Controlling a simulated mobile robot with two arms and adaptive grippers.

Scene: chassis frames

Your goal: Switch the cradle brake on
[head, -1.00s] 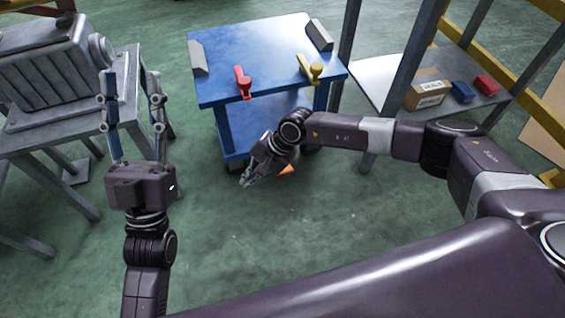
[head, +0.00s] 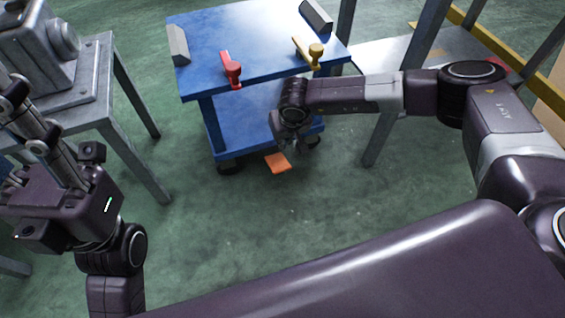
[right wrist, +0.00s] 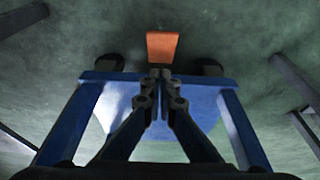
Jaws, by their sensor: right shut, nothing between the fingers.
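The cradle is a blue cart with a flat top (head: 260,68) and a lower shelf (head: 240,125). An orange pedal (head: 278,163) sticks out low at its near side, just above the floor. The pedal also shows in the right wrist view (right wrist: 162,46), beyond my fingertips. My right gripper (head: 300,148) is shut and empty, pointing down beside the pedal; in the right wrist view its fingertips (right wrist: 160,74) look close to the pedal, with contact unclear. My left gripper (head: 42,150) is at the left edge, partly cut off, away from the cart.
A grey table (head: 85,110) with a machine part stands at the left. A shelf rack (head: 385,58) stands at the right. The floor before the cart is clear.

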